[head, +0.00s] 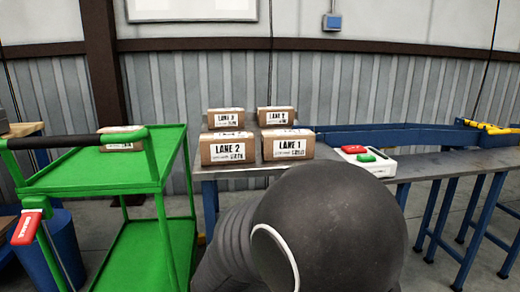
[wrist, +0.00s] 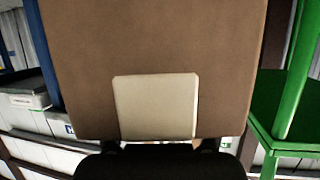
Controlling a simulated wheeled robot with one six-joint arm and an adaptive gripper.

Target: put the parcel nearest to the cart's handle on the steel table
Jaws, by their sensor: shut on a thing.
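A brown parcel (wrist: 150,50) with a pale blank label fills most of the wrist view. My gripper (wrist: 160,148) is shut on it at the lower edge of that view; the fingertips are mostly hidden. The head view shows my dark arm, but neither my gripper nor the held parcel. The green cart (head: 70,178) stands at the left, with its handle (head: 75,142) at the near end. Another parcel (head: 121,146) sits at the cart's far end. The steel table (head: 225,172) is at the centre, behind my arm.
Parcels marked LANE 1 (head: 288,147), LANE 2 (head: 227,150) and LANE 3 (head: 226,119), plus another (head: 276,117), stand on the table's left part. A button box (head: 363,160) sits right of them. A blue rail (head: 400,135) runs behind. The grey top farther right is clear.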

